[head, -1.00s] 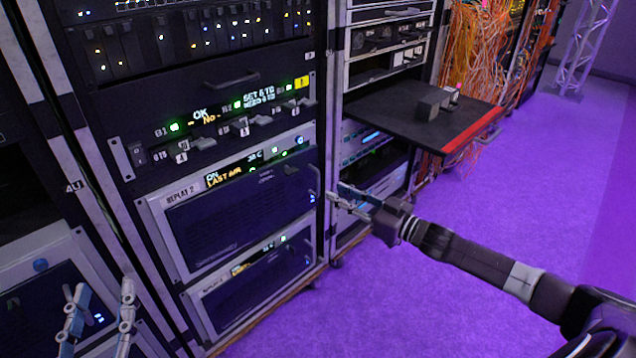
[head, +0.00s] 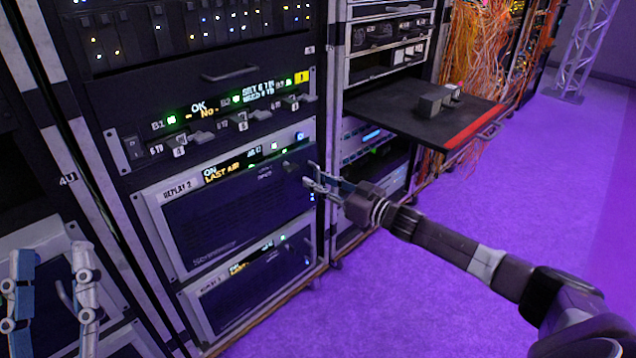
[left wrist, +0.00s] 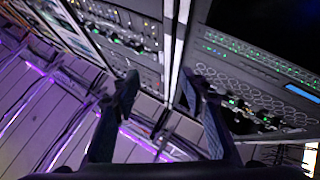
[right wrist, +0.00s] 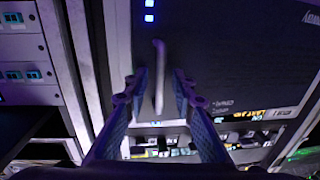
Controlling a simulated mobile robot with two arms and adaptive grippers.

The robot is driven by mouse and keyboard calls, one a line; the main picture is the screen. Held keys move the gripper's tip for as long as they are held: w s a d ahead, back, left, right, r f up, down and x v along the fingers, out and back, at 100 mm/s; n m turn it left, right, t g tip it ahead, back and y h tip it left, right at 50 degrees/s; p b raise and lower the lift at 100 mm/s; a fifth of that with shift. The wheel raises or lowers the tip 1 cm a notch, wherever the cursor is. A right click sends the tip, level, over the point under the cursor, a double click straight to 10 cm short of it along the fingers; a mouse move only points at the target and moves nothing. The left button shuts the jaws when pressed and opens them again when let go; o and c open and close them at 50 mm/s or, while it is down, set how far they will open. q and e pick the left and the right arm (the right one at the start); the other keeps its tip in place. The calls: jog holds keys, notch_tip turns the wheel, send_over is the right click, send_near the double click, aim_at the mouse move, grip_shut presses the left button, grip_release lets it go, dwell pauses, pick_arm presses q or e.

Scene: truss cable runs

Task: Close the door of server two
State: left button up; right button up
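Server two is the grey-framed unit labelled REPLAY 2 (head: 178,191) in the left rack. Its dark door (head: 235,220) looks about flush with the frame; I cannot tell whether a small gap remains. My right gripper (head: 314,176) is at the door's right edge. In the right wrist view the door's pale bar handle (right wrist: 159,75) stands between my open right fingers (right wrist: 155,82), with space visible on both sides. My left gripper (head: 52,262) is open and empty at the lower left, in front of another rack; its fingers also show in the left wrist view (left wrist: 160,85).
A similar unit (head: 255,290) sits directly below. Above is a panel with several levers (head: 220,130). A black shelf with a red edge (head: 430,120) juts out to the right, above my right forearm. The purple floor (head: 560,200) at the right is clear.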

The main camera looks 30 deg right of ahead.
grip_shut()
dwell(0.4)
